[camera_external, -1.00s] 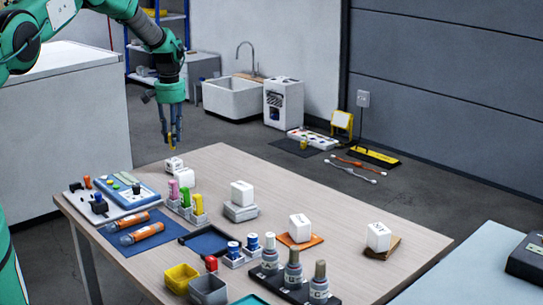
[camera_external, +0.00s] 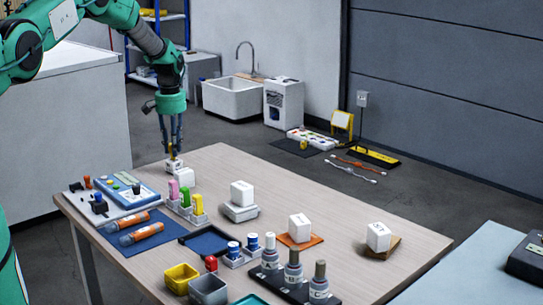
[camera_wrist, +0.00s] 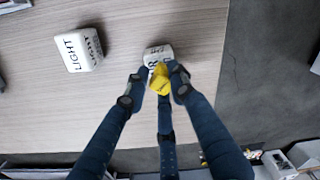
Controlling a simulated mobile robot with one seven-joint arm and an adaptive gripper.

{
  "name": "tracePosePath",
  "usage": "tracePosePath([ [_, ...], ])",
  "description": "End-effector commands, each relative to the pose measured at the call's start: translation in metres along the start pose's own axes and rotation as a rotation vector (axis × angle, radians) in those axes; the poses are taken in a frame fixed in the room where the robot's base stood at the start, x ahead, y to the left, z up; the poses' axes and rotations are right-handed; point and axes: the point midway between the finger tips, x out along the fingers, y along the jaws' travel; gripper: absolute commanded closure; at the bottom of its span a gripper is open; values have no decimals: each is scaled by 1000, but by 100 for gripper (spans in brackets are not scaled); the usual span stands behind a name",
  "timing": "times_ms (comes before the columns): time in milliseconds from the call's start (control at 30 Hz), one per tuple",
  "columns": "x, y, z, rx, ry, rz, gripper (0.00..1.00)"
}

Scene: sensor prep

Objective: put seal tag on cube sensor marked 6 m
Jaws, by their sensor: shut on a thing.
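My gripper (camera_external: 173,152) has its fingers shut on a small yellow seal tag (camera_wrist: 160,78). It is low over a white cube sensor (camera_external: 175,166) near the table's back left edge. In the wrist view this cube (camera_wrist: 154,53) has dark marking on its faces, partly hidden and not clearly legible. The tag overlaps the cube's near side in that view; I cannot tell whether they touch. Other white cube sensors stand on a grey block (camera_external: 242,193), an orange pad (camera_external: 300,228) and a brown pad (camera_external: 378,237). One cube (camera_wrist: 78,50) reads LIGHT in the wrist view.
The wooden table (camera_external: 335,212) has pink, green and yellow markers in holders (camera_external: 185,204) close to the gripper. A blue device (camera_external: 126,190) lies at left. Grey bottles (camera_external: 293,270) and a yellow bin (camera_external: 182,277) stand at the front.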

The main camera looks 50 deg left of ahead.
Motion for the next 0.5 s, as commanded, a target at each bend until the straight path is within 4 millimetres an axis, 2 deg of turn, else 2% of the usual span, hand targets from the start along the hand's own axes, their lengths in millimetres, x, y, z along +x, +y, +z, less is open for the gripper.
tracePosePath([
  [133, 4, 0, 0, 0, 0, 0, 86],
  [167, 3, 0, 0, 0, 0, 0, 70],
  [233, 3, 0, 0, 0, 0, 0, 58],
  [500, 3, 0, 0, 0, 0, 0, 58],
])
